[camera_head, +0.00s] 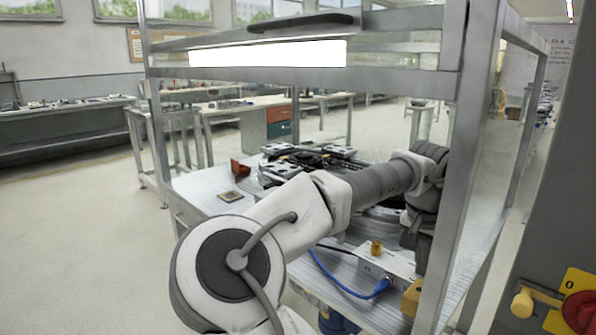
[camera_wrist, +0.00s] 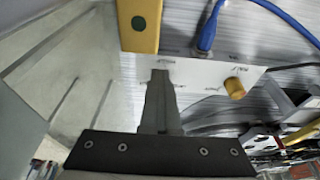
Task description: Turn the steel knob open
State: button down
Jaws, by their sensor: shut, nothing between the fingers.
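A white box (camera_wrist: 195,75) with small dark markings fills the middle of the wrist view. It also shows in the head view (camera_head: 392,263) on the bench, partly behind my arm and the frame post. A brass-coloured knob (camera_wrist: 235,88) stands on its right part; it shows in the head view too (camera_head: 376,248). I see no steel-coloured knob; my fingers cover part of the box. My gripper (camera_wrist: 160,78) is shut, its fingers together over the box face, left of the brass knob. I cannot tell whether the fingertips touch the box.
A blue cable (camera_wrist: 207,35) plugs into the box beside a yellow block (camera_wrist: 140,25). The metal frame post (camera_head: 455,170) stands close to my arm. A small chip (camera_head: 230,196), a red-brown piece (camera_head: 240,169) and dark equipment (camera_head: 300,160) lie on the bench.

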jog(key=shift+w+a+b, duration=0.35)
jog(key=shift+b, duration=0.4)
jog(key=shift+w+a, duration=0.15)
jog(key=shift+w, duration=0.1)
jog(key=shift+a, duration=0.1)
dwell(0.3)
jog(key=shift+s+a, duration=0.15)
jog(key=shift+a, duration=0.1)
notch_tip(320, 180, up, 6)
jog(key=p, duration=0.4)
jog(key=shift+a, duration=0.1)
